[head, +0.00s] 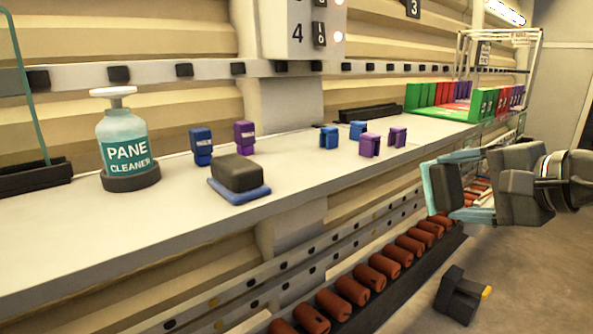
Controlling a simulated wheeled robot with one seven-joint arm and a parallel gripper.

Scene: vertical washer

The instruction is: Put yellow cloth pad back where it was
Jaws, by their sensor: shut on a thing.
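My gripper (470,190) is at the right, held out in front of the shelf's edge. It is shut on what looks like a dark block (447,188) with pale teal along its left side and below. No yellow shows on this block. I cannot tell clearly where the fingers end and the held thing begins. No yellow cloth pad can be clearly made out. A dark object with a small yellow end (486,292) is low at the right, below my gripper. A dark grey block (238,172) on a blue pad (240,194) lies on the shelf.
The white shelf (80,235) holds a pane cleaner bottle (124,150), small blue and purple pieces (370,146), and green and red racked pieces (440,98). A teal-edged pane (27,95) stands far left. Reddish-brown rollers (350,290) line the lower ledge. The shelf front is clear.

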